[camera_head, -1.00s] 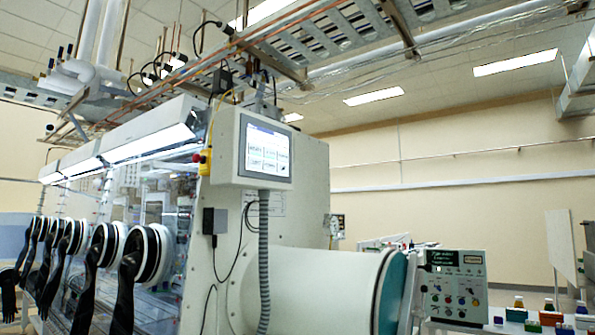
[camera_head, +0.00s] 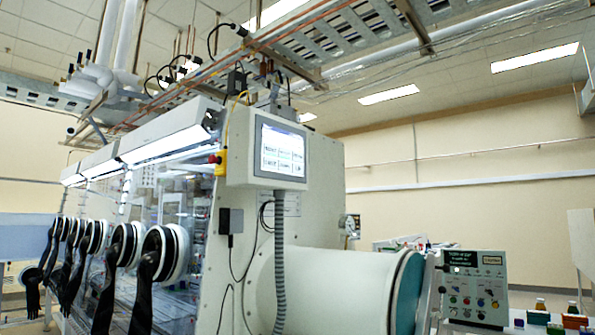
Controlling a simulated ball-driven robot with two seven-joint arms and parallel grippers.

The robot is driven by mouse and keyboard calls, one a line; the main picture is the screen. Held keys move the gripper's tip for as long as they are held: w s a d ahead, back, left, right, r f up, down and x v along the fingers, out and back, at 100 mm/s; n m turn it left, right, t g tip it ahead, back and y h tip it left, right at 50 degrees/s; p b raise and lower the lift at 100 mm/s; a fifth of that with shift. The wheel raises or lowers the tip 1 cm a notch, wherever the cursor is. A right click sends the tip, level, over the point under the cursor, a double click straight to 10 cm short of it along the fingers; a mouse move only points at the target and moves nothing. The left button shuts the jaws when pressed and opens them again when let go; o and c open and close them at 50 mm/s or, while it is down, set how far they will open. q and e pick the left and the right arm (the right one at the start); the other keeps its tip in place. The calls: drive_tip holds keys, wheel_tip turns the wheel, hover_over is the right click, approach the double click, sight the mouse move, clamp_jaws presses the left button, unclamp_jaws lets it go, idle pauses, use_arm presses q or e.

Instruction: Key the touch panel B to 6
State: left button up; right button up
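A touch panel (camera_head: 281,150) in a pale housing hangs at the near end of the glovebox row, near the middle of the view. Its lit screen shows two rows of buttons; the lettering is too small to read, and I cannot tell whether this is panel B. A grey ribbed conduit runs down from it. Neither of my grippers is in view.
The glovebox row (camera_head: 185,210) with several black gloves (camera_head: 150,275) fills the left. A large white cylinder (camera_head: 330,290) with a teal end juts out below the panel. A control board (camera_head: 473,287) and small bottles (camera_head: 540,305) stand at right. Pipes and trays run overhead.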

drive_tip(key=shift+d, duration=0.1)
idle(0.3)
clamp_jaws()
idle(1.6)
